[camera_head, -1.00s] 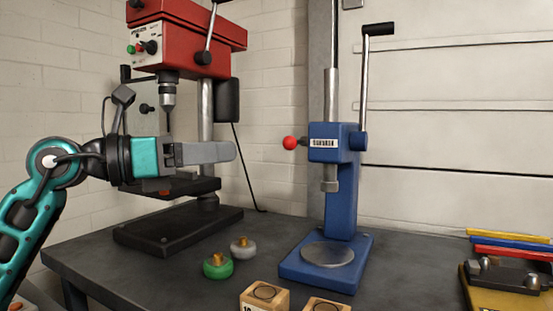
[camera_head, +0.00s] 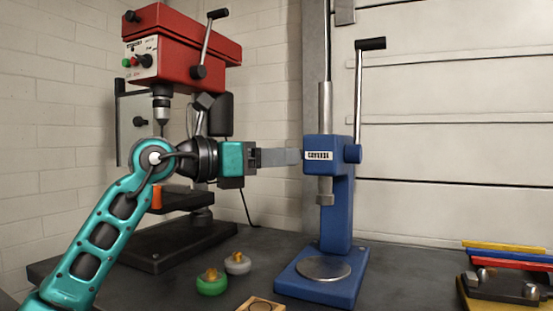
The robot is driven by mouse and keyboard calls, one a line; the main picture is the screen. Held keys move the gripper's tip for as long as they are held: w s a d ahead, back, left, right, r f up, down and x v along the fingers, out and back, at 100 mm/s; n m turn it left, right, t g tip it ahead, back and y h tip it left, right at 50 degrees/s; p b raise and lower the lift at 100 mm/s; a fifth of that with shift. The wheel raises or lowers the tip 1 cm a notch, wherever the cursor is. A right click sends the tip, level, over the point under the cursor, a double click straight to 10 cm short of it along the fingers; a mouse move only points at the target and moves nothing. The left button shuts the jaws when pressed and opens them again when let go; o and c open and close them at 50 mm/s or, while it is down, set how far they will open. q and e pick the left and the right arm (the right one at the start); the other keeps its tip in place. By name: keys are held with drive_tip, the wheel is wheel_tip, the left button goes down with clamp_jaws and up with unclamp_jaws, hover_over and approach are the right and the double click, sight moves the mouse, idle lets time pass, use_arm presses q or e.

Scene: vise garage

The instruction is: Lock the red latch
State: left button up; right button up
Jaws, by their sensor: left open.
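The blue press (camera_head: 338,200) stands on the table in the middle, with a label on its head. The red ball knob at the left side of its head, which I take for the red latch, is hidden now behind my gripper's fingers. My left gripper (camera_head: 290,157) is at the left side of the press head, with its fingertips over the knob's place. It is open, though seen from the side its fingers overlap and I cannot see the gap. Whether it touches the knob cannot be told. My right gripper is not in view.
A red drill press (camera_head: 185,50) stands behind my left arm. A green knob (camera_head: 211,284) and a grey knob (camera_head: 237,264) lie left of the press base. A wooden block (camera_head: 260,304) is at the front. Coloured bars (camera_head: 505,255) lie at the right.

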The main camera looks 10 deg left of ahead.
use_arm(q)
drive_tip(key=shift+w+d, duration=0.1)
drive_tip(key=shift+d, duration=0.1)
clamp_jaws()
idle(0.5)
